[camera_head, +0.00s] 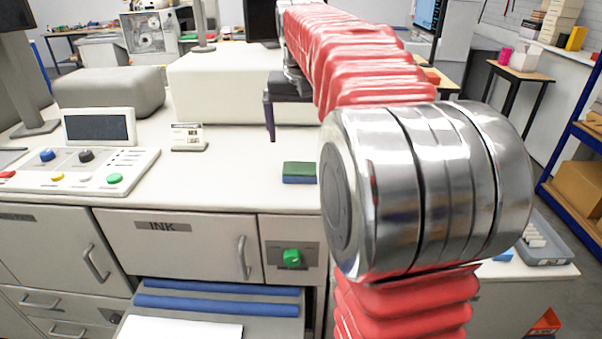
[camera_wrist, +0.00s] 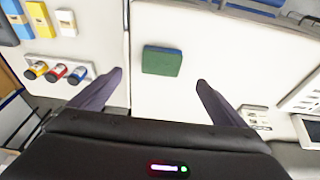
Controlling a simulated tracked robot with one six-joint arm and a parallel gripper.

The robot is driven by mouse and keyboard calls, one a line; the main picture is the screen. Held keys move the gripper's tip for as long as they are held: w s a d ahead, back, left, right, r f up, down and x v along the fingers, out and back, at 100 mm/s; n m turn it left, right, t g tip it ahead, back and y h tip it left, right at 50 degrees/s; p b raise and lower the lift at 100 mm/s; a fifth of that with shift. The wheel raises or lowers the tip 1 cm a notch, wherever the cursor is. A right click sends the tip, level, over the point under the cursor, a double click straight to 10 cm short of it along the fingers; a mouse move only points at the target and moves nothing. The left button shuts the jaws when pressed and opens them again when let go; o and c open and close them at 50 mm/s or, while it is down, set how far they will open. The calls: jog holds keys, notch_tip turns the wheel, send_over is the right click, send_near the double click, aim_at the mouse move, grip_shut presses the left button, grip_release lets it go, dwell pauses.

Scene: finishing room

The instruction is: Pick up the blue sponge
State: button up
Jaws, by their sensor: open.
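The blue sponge (camera_head: 299,173) lies flat on the white machine top near its front edge, with a green upper face and a blue lower layer. In the wrist view the sponge (camera_wrist: 162,61) shows mostly its green top, with a thin blue edge. My gripper (camera_wrist: 160,82) is open and empty, its two dark fingers spread wide. The sponge appears between and just beyond the fingertips in the wrist view. In the head view one dark finger (camera_head: 270,118) hangs above the surface, behind the sponge and apart from it; the other finger is not clearly visible.
A control panel (camera_head: 75,171) with coloured buttons and a small card stand (camera_head: 188,137) are left of the sponge. A white raised block (camera_head: 215,90) stands behind. A small blue item (camera_head: 503,255) lies by a grey tray (camera_head: 545,247) at right. The surface around the sponge is clear.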

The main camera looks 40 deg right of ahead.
send_over(301, 168)
jog(key=s+a, duration=0.1)
jog(key=s, duration=0.1)
notch_tip(301, 168, down, 6)
jog(key=shift+r, duration=0.1)
jog(key=shift+f, duration=0.2)
jog(key=shift+w, duration=0.1)
jog(key=shift+w+x, duration=0.15)
jog(key=shift+x, duration=1.15)
jog(key=shift+w+x, duration=0.1)
jog(key=shift+x, duration=1.2)
jog(key=shift+r, duration=0.1)
jog(key=shift+c, duration=0.3)
jog(key=c, duration=1)
